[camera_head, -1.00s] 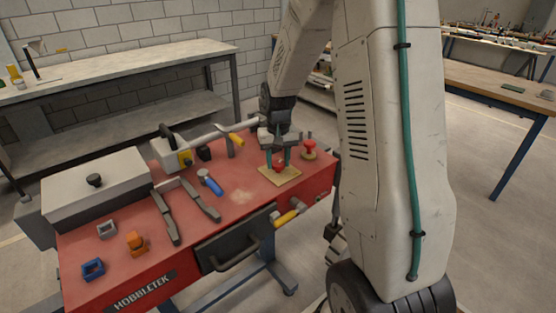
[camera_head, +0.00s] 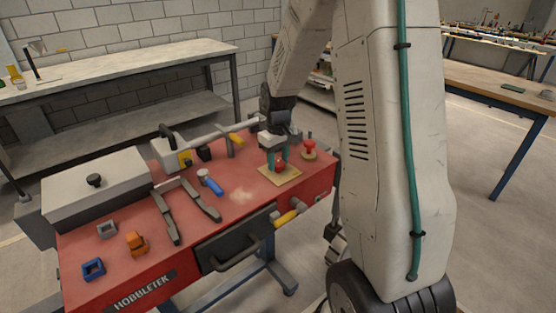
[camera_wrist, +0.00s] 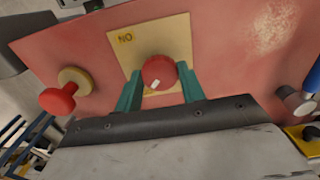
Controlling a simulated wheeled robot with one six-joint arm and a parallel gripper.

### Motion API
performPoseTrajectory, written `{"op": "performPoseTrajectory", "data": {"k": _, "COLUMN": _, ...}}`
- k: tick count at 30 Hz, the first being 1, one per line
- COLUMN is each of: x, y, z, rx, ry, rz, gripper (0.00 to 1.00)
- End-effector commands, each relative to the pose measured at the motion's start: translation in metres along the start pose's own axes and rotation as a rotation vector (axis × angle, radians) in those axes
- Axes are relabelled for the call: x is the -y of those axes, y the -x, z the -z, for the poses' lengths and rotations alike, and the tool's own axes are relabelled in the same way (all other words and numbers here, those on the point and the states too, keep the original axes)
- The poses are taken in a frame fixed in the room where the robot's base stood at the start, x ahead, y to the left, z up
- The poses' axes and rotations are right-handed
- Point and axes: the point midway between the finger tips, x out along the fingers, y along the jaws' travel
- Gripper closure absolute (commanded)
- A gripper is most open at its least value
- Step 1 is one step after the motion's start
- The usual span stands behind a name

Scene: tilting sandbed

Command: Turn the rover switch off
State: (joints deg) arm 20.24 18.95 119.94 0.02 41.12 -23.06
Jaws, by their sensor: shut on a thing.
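The rover switch is a red round knob (camera_wrist: 159,72) with a white mark on its rim, set on a square tan plate (camera_wrist: 180,36) with "NO" lettering in the wrist view. The white mark points toward the lower left of the knob in that view. In the head view the plate (camera_head: 290,175) lies on the red bench top, and the knob is partly hidden between the fingers. My gripper (camera_head: 278,162) points down over the plate. Its two green fingers are shut on the knob, one on each side, as the wrist view (camera_wrist: 159,85) also shows.
A red mushroom-shaped button (camera_head: 309,147) on a tan base stands right of the plate. A blue-handled tool (camera_head: 211,184), dark flat bars (camera_head: 205,199) and a grey box (camera_head: 97,187) lie to the left on the red bench (camera_head: 130,285). A yellow handle (camera_head: 286,218) sticks out at the front.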

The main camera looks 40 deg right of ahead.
Motion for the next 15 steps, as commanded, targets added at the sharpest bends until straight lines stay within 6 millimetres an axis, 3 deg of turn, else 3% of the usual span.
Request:
{"op": "performPoseTrajectory", "data": {"k": 8, "x": -0.0004, "y": 0.001, "z": 0.0009, "rx": -0.003, "ry": 0.002, "rz": -0.002, "gripper": 0.83}}
{"op": "performPoseTrajectory", "data": {"k": 9, "x": -0.0004, "y": 0.001, "z": 0.0009, "rx": -0.003, "ry": 0.002, "rz": -0.002, "gripper": 0.55}}
{"op": "performPoseTrajectory", "data": {"k": 11, "x": -0.0004, "y": 0.0009, "z": 0.0009, "rx": -0.003, "ry": 0.001, "rz": -0.002, "gripper": 0.39}}
{"op": "performPoseTrajectory", "data": {"k": 15, "x": -0.0002, "y": 0.0006, "z": 0.0005, "rx": -0.001, "ry": 0.001, "rz": -0.001, "gripper": 0.39}}
